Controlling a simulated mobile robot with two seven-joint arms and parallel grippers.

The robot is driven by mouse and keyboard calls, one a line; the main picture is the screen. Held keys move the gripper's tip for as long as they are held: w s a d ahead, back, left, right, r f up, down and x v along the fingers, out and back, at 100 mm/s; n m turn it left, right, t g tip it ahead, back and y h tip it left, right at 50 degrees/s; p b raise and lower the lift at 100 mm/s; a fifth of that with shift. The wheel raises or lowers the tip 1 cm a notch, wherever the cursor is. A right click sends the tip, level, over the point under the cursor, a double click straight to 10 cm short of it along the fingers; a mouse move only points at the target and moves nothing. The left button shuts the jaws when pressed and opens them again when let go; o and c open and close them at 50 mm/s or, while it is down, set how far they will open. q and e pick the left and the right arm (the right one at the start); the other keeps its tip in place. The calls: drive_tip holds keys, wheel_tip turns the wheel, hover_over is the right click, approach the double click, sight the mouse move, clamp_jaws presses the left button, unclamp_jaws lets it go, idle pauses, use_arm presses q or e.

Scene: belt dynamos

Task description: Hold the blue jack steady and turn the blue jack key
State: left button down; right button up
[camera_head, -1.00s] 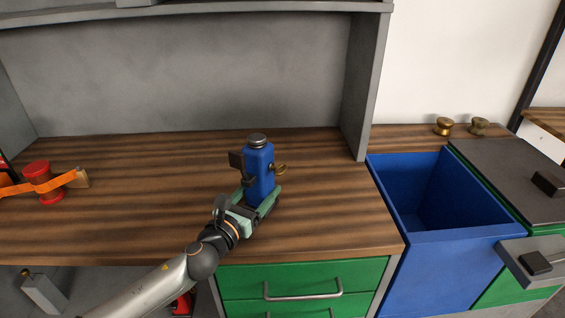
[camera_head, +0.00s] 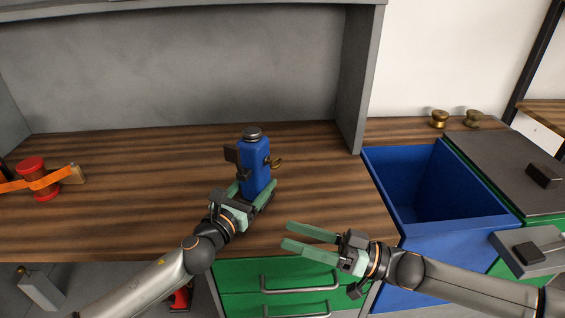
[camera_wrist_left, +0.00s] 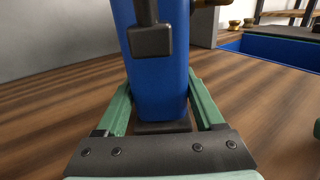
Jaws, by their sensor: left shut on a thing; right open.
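The blue jack (camera_head: 254,170) stands upright on the wooden bench, with a dark round cap on top and a dark block on its left side. My left gripper (camera_head: 256,192) is shut on its lower body, one green finger on each side; the left wrist view also shows the jack (camera_wrist_left: 157,85) between the fingers (camera_wrist_left: 160,100). The brass jack key (camera_head: 274,162) sticks out from the jack's right side, and its edge shows at the top of the left wrist view (camera_wrist_left: 212,3). My right gripper (camera_head: 301,239) is open and empty at the bench's front edge, right of and below the jack, apart from the key.
A blue open bin (camera_head: 449,221) stands right of the bench. Two brass knobs (camera_head: 439,119) sit at the back right. A red spool with an orange strap (camera_head: 38,181) lies at the far left. Green drawers (camera_head: 280,275) are below. Bench space between jack and bin is clear.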

sight(281, 163)
drive_tip(key=w+d+r+n+t+h, duration=0.3)
drive_tip(key=w+d+r+h, duration=0.1)
drive_tip(key=w+d+r, duration=0.35)
drive_tip(key=x, duration=1.1)
drive_tip(key=shift+s+a, duration=0.1)
clamp_jaws()
